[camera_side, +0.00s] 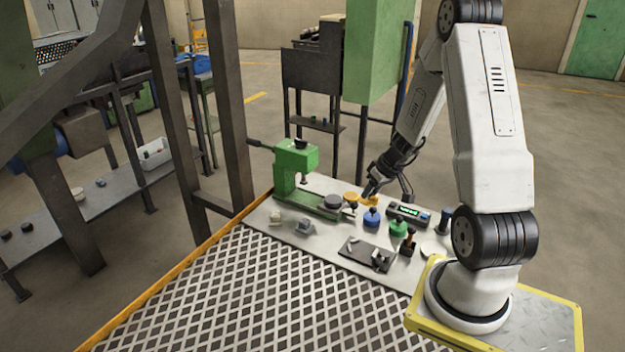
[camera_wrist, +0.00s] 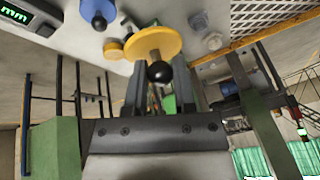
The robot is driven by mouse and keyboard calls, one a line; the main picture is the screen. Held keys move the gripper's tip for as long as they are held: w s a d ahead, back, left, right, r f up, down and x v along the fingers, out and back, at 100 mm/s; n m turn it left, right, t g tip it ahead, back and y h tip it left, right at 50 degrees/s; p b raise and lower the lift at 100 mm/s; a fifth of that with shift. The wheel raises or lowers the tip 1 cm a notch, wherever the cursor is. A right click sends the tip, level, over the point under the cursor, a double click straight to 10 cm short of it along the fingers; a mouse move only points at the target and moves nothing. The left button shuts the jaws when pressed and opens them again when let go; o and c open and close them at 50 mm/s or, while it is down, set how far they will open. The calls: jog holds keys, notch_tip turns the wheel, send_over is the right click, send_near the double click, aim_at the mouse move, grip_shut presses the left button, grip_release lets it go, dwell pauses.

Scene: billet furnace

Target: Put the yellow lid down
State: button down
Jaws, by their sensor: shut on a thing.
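The yellow lid (camera_wrist: 152,43) is a round disc with a black ball knob. In the wrist view the knob sits between my gripper's fingers (camera_wrist: 160,78), which are shut on it. In the side view the lid (camera_side: 350,196) shows as a small yellow disc at the end of my gripper (camera_side: 365,191), over the bench near the green press. A smaller yellow round piece (camera_wrist: 113,49) lies partly behind the lid, beside it to the left in the wrist view. I cannot tell whether the lid touches anything beneath it.
A blue lidded pot (camera_side: 372,217) and a green one (camera_side: 398,228) stand close by. The green press (camera_side: 297,165), a digital gauge (camera_side: 408,213) and a dark plate (camera_side: 366,253) with metal parts are also on the bench (camera_side: 275,237). A wide mesh surface (camera_side: 245,295) lies in front.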

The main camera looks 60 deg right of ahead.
jog(key=s+a+n+y, duration=0.1)
jog(key=s+a+n, duration=0.1)
jog(key=a, duration=0.4)
jog(key=s+a+n+y, duration=0.1)
jog(key=s+a+n, duration=0.1)
jog(key=a+n, duration=0.2)
jog(key=a, duration=0.3)
jog(key=shift+s+a+f+g+y, duration=0.15)
jog(key=shift+s+f+g+y, duration=0.15)
jog(key=shift+s+f+g, duration=0.1)
jog(key=shift+w, duration=0.15)
jog(key=shift+w+d+f, duration=0.95)
jog(key=shift+w+f, duration=0.6)
jog(key=shift+w, duration=0.45)
jog(key=shift+w+d+f, duration=1)
jog(key=shift+w+f, duration=0.6)
jog(key=shift+w, duration=0.4)
jog(key=shift+w+d+f, duration=0.95)
jog(key=shift+w+f, duration=0.6)
jog(key=shift+w, duration=0.45)
jog(key=shift+w+d+f, duration=0.1)
jog(key=shift+w+f, duration=0.15)
jog(key=shift+f, duration=1.6)
jog(key=shift+f, duration=0.1)
